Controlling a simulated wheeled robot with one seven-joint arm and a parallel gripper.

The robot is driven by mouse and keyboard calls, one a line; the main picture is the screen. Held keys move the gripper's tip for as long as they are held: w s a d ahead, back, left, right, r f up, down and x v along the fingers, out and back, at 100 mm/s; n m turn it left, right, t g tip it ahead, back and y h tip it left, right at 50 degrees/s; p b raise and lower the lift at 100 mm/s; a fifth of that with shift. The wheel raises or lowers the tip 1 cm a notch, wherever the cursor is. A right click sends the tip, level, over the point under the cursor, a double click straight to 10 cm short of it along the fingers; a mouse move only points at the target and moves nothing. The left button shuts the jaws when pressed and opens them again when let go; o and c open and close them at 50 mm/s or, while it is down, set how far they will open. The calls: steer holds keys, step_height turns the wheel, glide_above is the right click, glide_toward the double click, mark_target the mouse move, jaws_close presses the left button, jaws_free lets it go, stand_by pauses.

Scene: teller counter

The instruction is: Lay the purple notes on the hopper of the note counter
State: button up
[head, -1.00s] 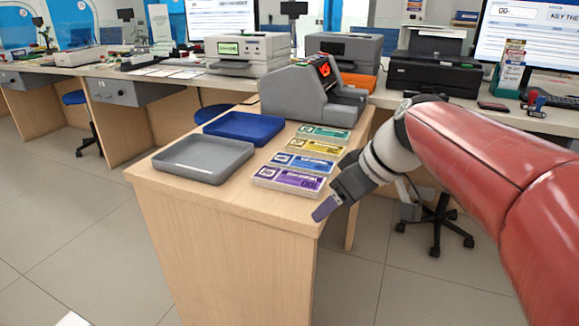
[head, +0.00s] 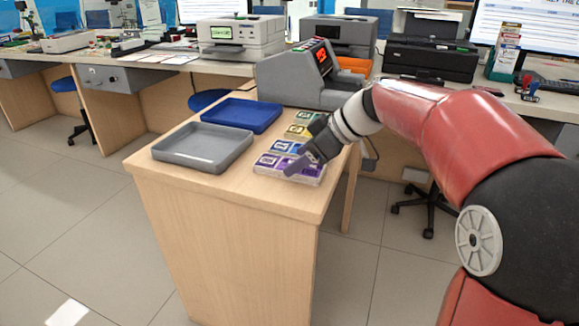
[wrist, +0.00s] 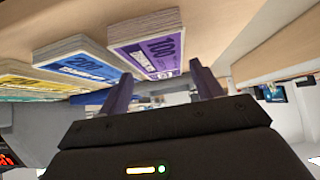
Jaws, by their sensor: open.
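The purple notes (head: 268,174) lie as a banded stack at the near end of a row of note stacks on the wooden counter. They also show in the wrist view (wrist: 148,45), just beyond my fingers. My gripper (head: 290,173) is over the near end of the row and partly hides the purple stack in the head view. In the wrist view my gripper (wrist: 160,80) has its two fingers apart with nothing held between them. The note counter (head: 295,78) is the grey machine at the far end of the counter, with a red display; my arm partly covers its right side.
Blue notes (wrist: 82,62), yellow notes (head: 297,130) and green notes (head: 308,117) lie in the same row. A grey tray (head: 203,168) and a blue tray (head: 240,104) are left of it. The wooden counter's near strip (head: 240,190) is bare.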

steer(key=shift+x, duration=1.15)
steer(key=c, duration=0.9)
steer(key=shift+o, duration=0.2)
steer(key=shift+r, duration=0.1)
